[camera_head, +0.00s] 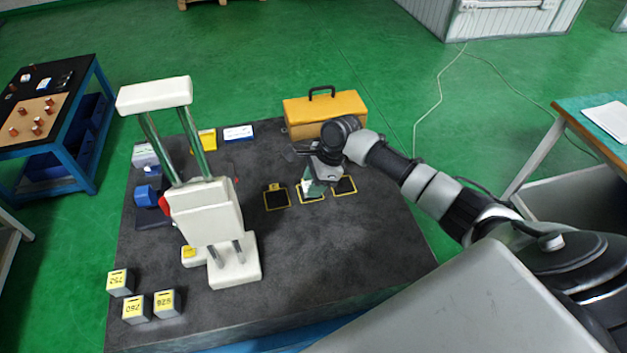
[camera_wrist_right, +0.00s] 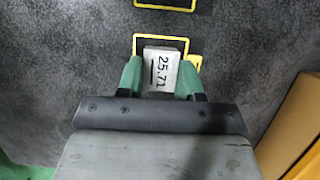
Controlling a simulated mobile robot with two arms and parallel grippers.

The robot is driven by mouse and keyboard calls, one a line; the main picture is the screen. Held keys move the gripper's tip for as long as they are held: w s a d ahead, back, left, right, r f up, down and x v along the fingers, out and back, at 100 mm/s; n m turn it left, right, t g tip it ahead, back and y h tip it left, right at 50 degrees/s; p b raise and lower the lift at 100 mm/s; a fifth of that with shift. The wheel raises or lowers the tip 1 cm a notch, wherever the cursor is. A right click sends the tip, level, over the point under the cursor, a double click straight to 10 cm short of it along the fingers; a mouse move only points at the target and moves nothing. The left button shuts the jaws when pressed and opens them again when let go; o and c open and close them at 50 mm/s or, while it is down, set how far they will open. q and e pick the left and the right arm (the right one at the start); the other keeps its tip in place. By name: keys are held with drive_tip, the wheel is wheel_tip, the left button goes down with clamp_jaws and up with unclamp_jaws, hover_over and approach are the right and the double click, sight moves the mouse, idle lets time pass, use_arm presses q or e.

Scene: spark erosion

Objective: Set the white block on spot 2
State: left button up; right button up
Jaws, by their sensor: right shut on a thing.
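The white block (camera_wrist_right: 160,68), marked 25.71, sits between the green fingers of my right gripper (camera_wrist_right: 160,76), which is shut on it. In the head view, my right gripper (camera_head: 314,187) points down at the middle of three dark, yellow-outlined spots (camera_head: 311,199) and mostly hides the block. In the wrist view the block overlaps the near part of that yellow outline (camera_wrist_right: 160,37). I cannot tell whether the block touches the surface. The spot numbers are not readable. My left gripper is not in view.
Other spots lie left (camera_head: 277,199) and right (camera_head: 345,186) of the gripper. A yellow toolbox (camera_head: 325,108) stands behind it on the dark tabletop (camera_head: 330,255). A tall white machine (camera_head: 205,215) stands to the left. Several numbered grey blocks (camera_head: 137,309) sit front left.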

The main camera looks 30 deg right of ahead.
drive_tip(key=o, duration=1.1)
drive_tip(key=shift+f, duration=0.1)
drive_tip(key=b+v, duration=0.1)
drive_tip(key=v, duration=1.1)
